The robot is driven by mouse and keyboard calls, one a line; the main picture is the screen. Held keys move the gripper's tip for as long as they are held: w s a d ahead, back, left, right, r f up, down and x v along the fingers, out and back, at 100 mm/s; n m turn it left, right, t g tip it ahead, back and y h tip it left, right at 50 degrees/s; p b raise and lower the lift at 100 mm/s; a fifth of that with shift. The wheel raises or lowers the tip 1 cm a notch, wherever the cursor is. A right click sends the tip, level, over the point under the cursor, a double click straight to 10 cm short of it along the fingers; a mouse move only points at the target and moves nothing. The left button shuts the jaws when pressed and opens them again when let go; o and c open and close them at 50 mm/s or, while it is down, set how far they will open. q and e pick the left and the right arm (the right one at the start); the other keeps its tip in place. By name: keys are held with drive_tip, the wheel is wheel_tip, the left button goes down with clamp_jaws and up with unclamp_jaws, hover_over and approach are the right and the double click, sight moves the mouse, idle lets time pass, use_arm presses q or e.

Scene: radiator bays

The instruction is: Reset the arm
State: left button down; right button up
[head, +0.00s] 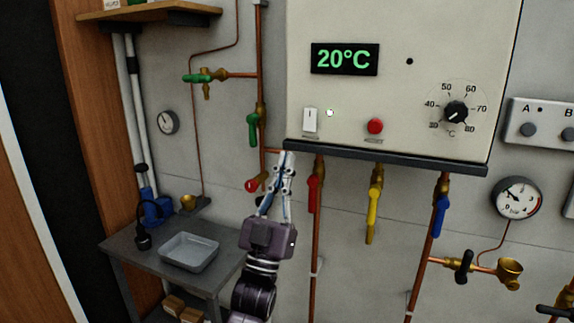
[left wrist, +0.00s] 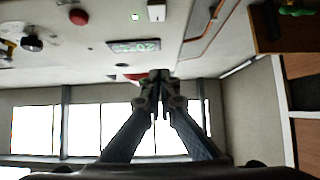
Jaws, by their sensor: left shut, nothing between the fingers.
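My left gripper (head: 285,160) is shut and empty, pointing up, its fingertips in front of the lower left edge of the boiler panel (head: 400,110). I cannot tell whether they touch it. In the left wrist view its fingers (left wrist: 160,80) meet at the tips. The panel display (head: 345,58) reads 20°C. Below it are a white rocker switch (head: 310,120) and a red button (head: 375,126), and at the right a black dial (head: 456,111). My right gripper is out of view.
Red (head: 313,195), yellow (head: 372,215) and blue (head: 440,215) valve levers hang below the panel. Green levers (head: 253,128) are on pipes to the left. A workbench (head: 130,245) with a grey tray (head: 189,252) stands at lower left. A pressure gauge (head: 517,197) is at right.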

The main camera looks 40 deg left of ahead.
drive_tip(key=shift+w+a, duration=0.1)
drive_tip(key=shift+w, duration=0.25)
